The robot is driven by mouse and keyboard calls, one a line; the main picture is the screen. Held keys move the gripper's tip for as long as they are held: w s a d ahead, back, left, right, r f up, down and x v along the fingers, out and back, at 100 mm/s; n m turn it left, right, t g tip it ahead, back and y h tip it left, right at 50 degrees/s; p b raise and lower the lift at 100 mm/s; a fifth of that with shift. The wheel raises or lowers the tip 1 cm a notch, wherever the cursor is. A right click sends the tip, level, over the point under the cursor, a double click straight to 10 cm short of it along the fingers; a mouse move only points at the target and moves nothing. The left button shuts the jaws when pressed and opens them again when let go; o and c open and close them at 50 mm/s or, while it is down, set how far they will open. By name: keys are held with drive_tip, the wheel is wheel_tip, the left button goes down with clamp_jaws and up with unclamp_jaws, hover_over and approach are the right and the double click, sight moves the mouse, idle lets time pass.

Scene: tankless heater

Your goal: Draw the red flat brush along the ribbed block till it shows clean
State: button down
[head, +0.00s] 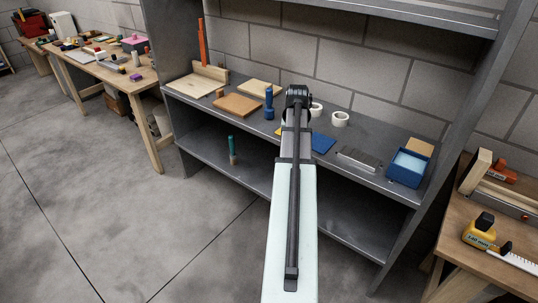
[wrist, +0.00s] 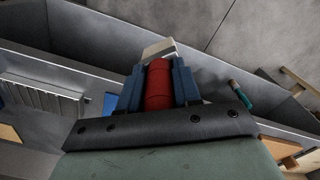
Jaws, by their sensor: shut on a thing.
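In the wrist view my gripper (wrist: 158,82) has its two blue fingers shut on the red flat brush (wrist: 158,88). The brush's red handle shows between the fingers, and a pale end sticks out past the fingertips. The ribbed block (head: 358,159) is a grey piece with ridges lying on the shelf top, right of my arm in the head view. It also shows at the left of the wrist view (wrist: 38,96), apart from the brush. In the head view my arm hides the brush and fingers. Whether the ribs are dirty is too small to tell.
A blue tub (head: 406,170) stands right of the block, and a blue sheet (head: 322,144) lies left of it. Two white tape rolls (head: 340,119) sit behind. A blue upright object (head: 269,103) and wooden boards (head: 237,105) are left. A teal-handled tool (head: 232,150) stands lower down.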

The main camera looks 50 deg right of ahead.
drive_tip(key=s+d+r+m, duration=0.1)
drive_tip(key=s+d+r, duration=0.3)
drive_tip(key=s+d, duration=0.3)
drive_tip(key=s+d+r+m, duration=0.2)
drive_tip(key=s+d+r, duration=0.3)
drive_tip(key=d, duration=0.6)
drive_tip(key=shift+s, duration=1.05)
drive_tip(key=shift+f, duration=0.1)
drive_tip(key=shift+f, duration=2.95)
drive_tip(key=shift+f, duration=0.4)
drive_tip(key=shift+s, duration=0.1)
drive_tip(key=shift+s, duration=5.4)
drive_tip(key=shift+w, duration=0.1)
